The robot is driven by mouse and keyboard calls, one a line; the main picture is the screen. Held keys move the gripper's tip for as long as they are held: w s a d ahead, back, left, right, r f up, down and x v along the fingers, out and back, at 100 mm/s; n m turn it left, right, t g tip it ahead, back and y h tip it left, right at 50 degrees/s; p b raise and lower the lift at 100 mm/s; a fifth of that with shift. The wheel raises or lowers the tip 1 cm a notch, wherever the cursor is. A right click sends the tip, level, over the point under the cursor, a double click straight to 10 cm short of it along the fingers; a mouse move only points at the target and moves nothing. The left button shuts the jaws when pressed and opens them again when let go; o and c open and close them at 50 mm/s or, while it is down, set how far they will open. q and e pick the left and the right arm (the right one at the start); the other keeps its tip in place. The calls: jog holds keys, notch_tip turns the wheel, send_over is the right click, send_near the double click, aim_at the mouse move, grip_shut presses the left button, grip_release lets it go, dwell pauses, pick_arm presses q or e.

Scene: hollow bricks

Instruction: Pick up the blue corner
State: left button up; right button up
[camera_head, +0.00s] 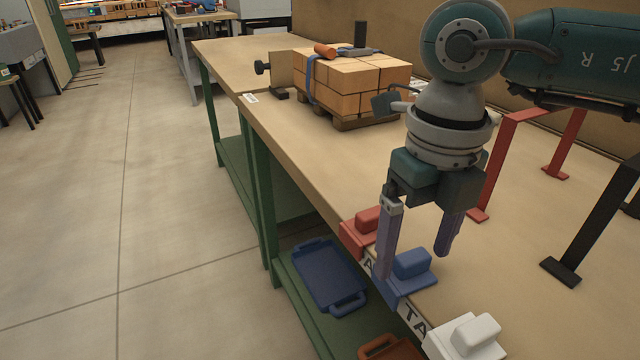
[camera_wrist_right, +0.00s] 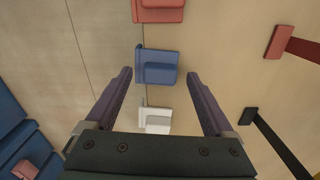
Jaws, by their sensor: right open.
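The blue corner (camera_head: 412,266) sits at the front edge of the workbench, between a red corner (camera_head: 368,221) and a white corner (camera_head: 474,336). In the right wrist view the blue corner (camera_wrist_right: 158,66) lies just beyond and between the fingertips. My right gripper (camera_head: 418,262) is open, pointing down, with one finger on each side of the blue corner in the head view. The fingers hold nothing; whether either touches the corner I cannot tell. My left gripper is not in view.
A pallet of orange bricks (camera_head: 352,84) stands farther back on the workbench (camera_head: 330,150). Red and black metal stands (camera_head: 496,160) rise right of the gripper. A blue tray (camera_head: 322,272) lies on the green lower shelf.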

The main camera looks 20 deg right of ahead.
jog(key=shift+c, duration=0.4)
grip_shut()
dwell(0.4)
